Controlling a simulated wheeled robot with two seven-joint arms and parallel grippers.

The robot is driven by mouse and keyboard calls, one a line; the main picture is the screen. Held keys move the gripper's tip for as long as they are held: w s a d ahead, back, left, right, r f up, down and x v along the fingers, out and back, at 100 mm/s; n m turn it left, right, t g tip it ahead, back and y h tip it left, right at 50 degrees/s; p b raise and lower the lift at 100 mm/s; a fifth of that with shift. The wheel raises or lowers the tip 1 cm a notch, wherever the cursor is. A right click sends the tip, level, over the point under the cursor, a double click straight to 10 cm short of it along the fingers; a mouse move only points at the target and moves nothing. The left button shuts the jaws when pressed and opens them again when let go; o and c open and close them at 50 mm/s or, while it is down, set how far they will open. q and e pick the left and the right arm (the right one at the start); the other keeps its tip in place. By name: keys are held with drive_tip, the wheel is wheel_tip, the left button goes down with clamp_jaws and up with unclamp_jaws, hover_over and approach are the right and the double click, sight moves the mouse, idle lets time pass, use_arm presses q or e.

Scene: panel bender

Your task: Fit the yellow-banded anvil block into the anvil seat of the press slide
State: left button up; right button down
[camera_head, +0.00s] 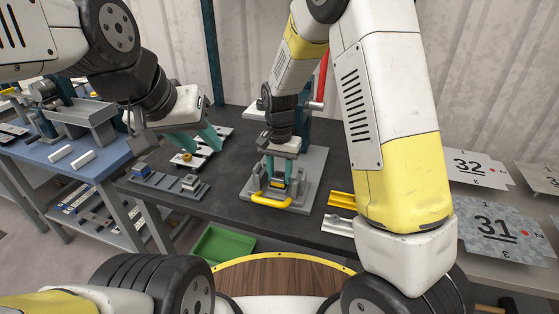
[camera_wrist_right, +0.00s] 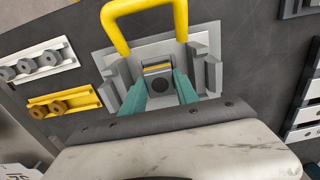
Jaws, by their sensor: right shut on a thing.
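The yellow-banded anvil block (camera_wrist_right: 158,82) is grey with a round dark mark on the face toward the camera. My right gripper (camera_wrist_right: 161,92) is shut on it, one teal finger on each side; the gripper also shows over the press in the head view (camera_head: 278,176). The block is between the upright grey rails of the press slide (camera_wrist_right: 205,70), near the yellow handle (camera_wrist_right: 117,27). The anvil seat is hidden under the block and fingers, and I cannot tell whether the block touches it. My left gripper (camera_head: 197,146) is open and empty, over the table's left part.
A grey rack (camera_head: 165,184) with blocks lies at the table's front left. A strip with round pieces (camera_head: 187,160) lies under my left gripper. A yellow rail (camera_head: 341,199) and a pale rail (camera_head: 338,224) lie right of the press. A green bin (camera_head: 222,246) is below the table edge.

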sight(280, 176)
drive_tip(key=c, duration=0.9)
unclamp_jaws()
drive_tip(key=shift+o, duration=0.2)
drive_tip(key=shift+r, duration=3.9)
drive_tip(key=shift+r, duration=0.1)
drive_tip(key=s+d+r+n+t+y, duration=0.1)
drive_tip(key=s+d+r, duration=0.3)
drive_tip(key=r, duration=0.2)
drive_tip(key=s+d+r+n+t+y, duration=0.1)
drive_tip(key=s+d+r+t, duration=0.1)
drive_tip(key=s+d+r, duration=0.3)
drive_tip(key=s+d+r+n+t, duration=0.1)
drive_tip(key=s+d+r, duration=0.1)
drive_tip(key=s, duration=0.3)
drive_tip(key=s+d+r+n+t, duration=0.1)
drive_tip(key=s+d+r+t, duration=0.1)
drive_tip(key=s, duration=0.3)
drive_tip(key=shift+s+d+r, duration=0.35)
drive_tip(key=shift+d+r, duration=0.15)
drive_tip(key=shift+d, duration=0.1)
